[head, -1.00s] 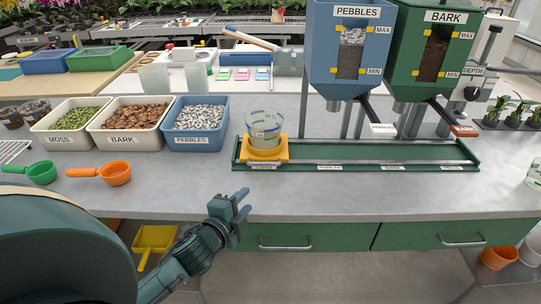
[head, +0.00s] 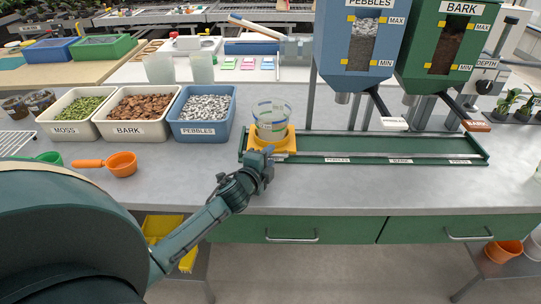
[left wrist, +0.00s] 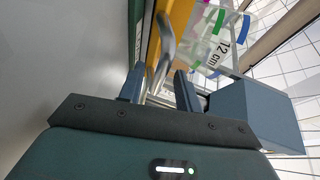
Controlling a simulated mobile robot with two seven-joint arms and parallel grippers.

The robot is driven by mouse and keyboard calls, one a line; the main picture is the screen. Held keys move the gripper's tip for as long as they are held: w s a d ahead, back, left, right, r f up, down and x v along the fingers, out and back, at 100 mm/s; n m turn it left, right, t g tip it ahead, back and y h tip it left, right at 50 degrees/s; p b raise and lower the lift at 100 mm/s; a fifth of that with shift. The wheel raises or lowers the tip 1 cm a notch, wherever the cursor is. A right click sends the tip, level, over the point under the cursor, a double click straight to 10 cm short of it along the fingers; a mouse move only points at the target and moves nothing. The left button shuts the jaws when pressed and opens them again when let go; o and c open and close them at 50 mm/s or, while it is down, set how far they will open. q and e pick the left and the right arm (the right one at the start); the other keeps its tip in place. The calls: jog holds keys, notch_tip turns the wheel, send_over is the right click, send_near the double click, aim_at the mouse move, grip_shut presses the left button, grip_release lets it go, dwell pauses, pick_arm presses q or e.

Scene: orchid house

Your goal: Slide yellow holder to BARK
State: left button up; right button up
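The yellow holder (head: 284,144) sits at the left end of the green track (head: 420,147), with a clear beaker (head: 271,119) standing on it. In the left wrist view, the holder (left wrist: 154,42) and part of the beaker (left wrist: 215,35) are close ahead. My left gripper (head: 266,153) is at the holder's front left. In the wrist view, its fingers (left wrist: 158,86) are apart, with a curved grey handle (left wrist: 166,45) just ahead and between them; I see no clear grip. My right gripper is out of view.
The blue PEBBLES hopper (head: 360,50) stands left of the BARK hopper. Bins of moss (head: 66,131), bark (head: 133,130) and pebbles (head: 200,130) stand left of the track. An orange scoop (head: 122,164) lies in front. The track right of the holder is clear.

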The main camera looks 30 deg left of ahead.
pick_arm(q)
jog(key=shift+x, duration=0.85)
jog(key=shift+c, duration=0.2)
grip_shut()
jog(key=shift+d, duration=0.1)
